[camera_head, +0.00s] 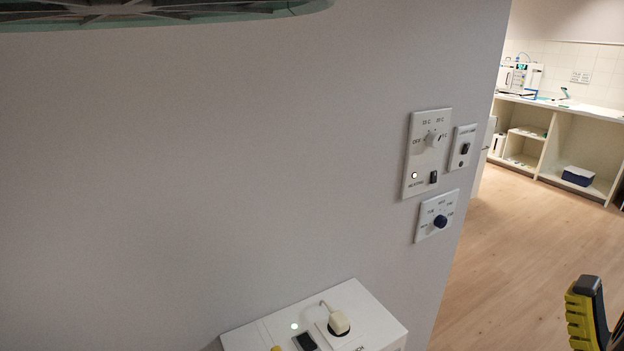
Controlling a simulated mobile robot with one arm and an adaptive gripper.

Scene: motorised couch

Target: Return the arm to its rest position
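A yellow and black finger of my gripper (588,312) shows at the bottom right corner, with a dark part beside it. The rest of the gripper and most of the arm are cut off by the frame edge. Only one finger is clear, so I cannot tell whether the gripper is open or shut. Nothing is seen held in the visible part. The finger appears over the wood floor, to the right of the wall and apart from the wall panels in the picture.
A grey wall (220,170) fills the left and middle. A white box (370,312) with a plug stands below. Open floor (520,240) leads to a shelved counter (560,140).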

